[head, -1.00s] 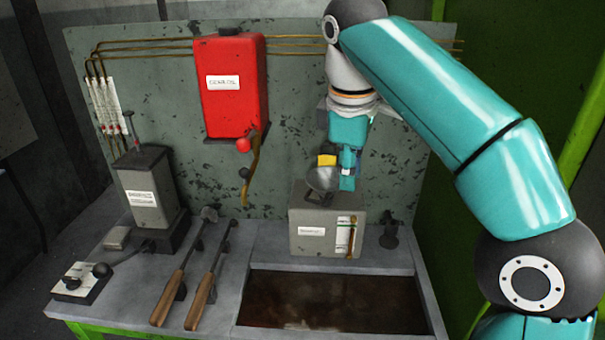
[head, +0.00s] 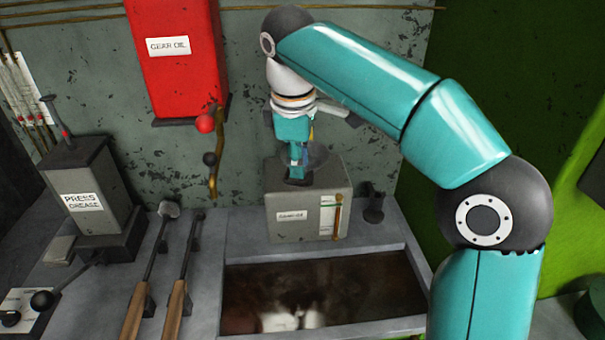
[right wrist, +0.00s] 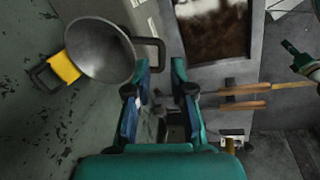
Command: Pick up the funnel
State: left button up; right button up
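The funnel (right wrist: 98,50) is a grey metal bowl with a dark looped handle and a yellow piece on its opposite rim. In the head view the funnel (head: 326,163) is at the top of a grey box (head: 308,205), mostly hidden behind my right gripper (head: 298,170). In the right wrist view my right gripper (right wrist: 158,80) is open, its fingers apart with nothing between them. The funnel's handle lies just beyond the fingertips, nearer the left finger. A teal part (right wrist: 304,62) at the right edge of that view looks like my left gripper; its fingers are unclear.
A dark, stained tray (head: 320,290) is sunk in the bench before the box. A red gear oil tank (head: 178,60) hangs on the wall. A press grease unit (head: 88,190) and two long-handled tools (head: 180,270) are left. A small dark fitting (head: 373,203) stands right of the box.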

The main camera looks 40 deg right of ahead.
aim_at(294, 183)
jog(key=x, duration=0.4)
jog(key=a+x, duration=0.1)
jog(key=x, duration=0.1)
jog(key=shift+w+b, duration=0.35)
jog(key=shift+w, duration=0.05)
jog(key=shift+d+f, duration=0.1)
jog(key=shift+f, duration=0.25)
jog(key=shift+w, duration=0.1)
grip_shut()
